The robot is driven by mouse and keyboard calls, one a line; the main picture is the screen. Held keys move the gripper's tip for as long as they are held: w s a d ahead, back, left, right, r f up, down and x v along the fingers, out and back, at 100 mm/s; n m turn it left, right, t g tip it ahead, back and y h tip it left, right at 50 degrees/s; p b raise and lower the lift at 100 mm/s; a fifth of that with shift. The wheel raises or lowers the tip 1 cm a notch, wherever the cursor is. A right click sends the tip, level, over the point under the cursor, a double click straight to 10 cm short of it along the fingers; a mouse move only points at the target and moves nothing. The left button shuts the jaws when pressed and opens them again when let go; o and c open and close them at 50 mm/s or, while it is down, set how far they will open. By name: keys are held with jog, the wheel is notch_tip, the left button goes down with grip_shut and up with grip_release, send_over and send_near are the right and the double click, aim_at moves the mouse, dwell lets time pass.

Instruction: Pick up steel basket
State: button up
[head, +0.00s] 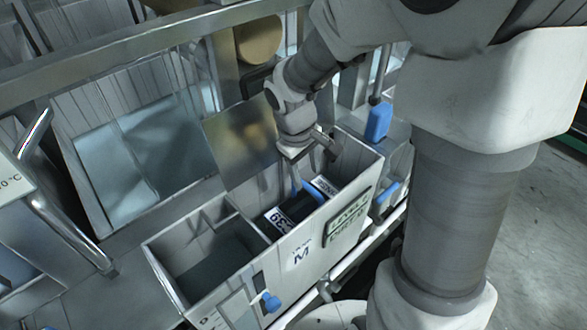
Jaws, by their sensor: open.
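My gripper (308,149) is open above the right compartment of an open steel tank, pointing down, with its fingers small in the head view.
The tank's front wall (299,256) carries labels and a blue-handled valve (271,301). Its left compartment (207,262) holds dark liquid. A larger basin (140,165) lies behind left. A metal rail (150,36) crosses the top. Another blue handle (378,122) stands to the right. Open floor (545,225) is at far right.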

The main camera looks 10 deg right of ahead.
aim_at(307, 185)
jog(key=shift+a+b+x, duration=0.2)
jog(key=shift+b+x, duration=0.25)
jog(key=shift+x, duration=2.75)
grip_shut()
jog(key=shift+r, duration=0.1)
